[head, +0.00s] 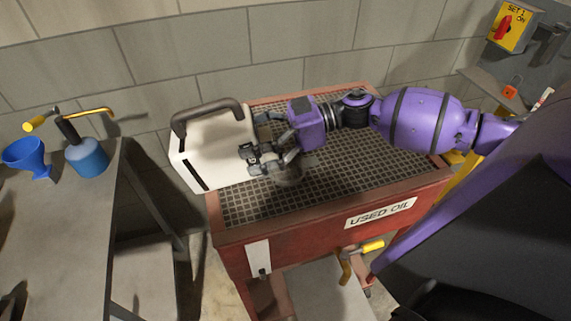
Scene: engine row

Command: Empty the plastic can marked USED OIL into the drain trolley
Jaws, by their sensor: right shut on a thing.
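A white plastic can (212,157) with a dark handle on top is held tilted over the left end of the drain trolley. No marking can be read on its visible side. My right gripper (262,158) is shut on the can at its right side. The red drain trolley (330,222) has a dark grid top (345,172) and a USED OIL label on its front. I see no oil flowing, and the can's mouth cannot be made out. My left gripper is not in view.
A grey bench (60,235) at the left carries a blue funnel (28,157) and a blue oiler (87,157). A block wall stands close behind the trolley. A yellow-handled valve (372,247) sticks out at the trolley's front. A yellow switch box (512,25) is at upper right.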

